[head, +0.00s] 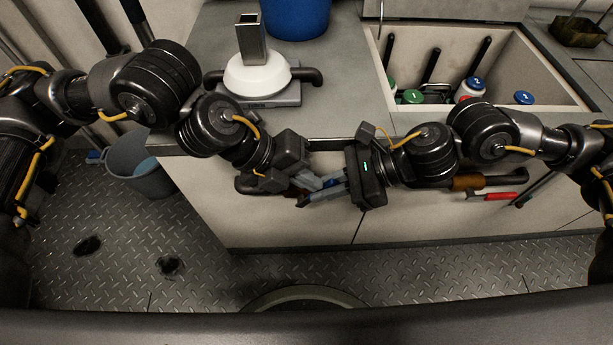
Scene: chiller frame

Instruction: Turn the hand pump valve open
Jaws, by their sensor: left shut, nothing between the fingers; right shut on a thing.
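Both my grippers meet in front of the counter's front face in the head view. My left gripper (308,181) is shut and empty, pointing right and down. My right gripper (306,197) reaches in from the right, its fingers pointing left, and is shut on a small part that the fingers mostly hide. A dark reddish bit (296,190) shows at its fingertips; I cannot tell whether this is the valve handle. A dark pipe (246,184) shows left of the fingers. The valve's angle cannot be seen.
On the counter stand a white domed piece with a square metal tube (252,73) and a blue bucket (296,18). An open bin (560,85) holds several bottles. A red-handled bar (490,196) is on the front face at right. A grey bucket (139,165) stands on the floor.

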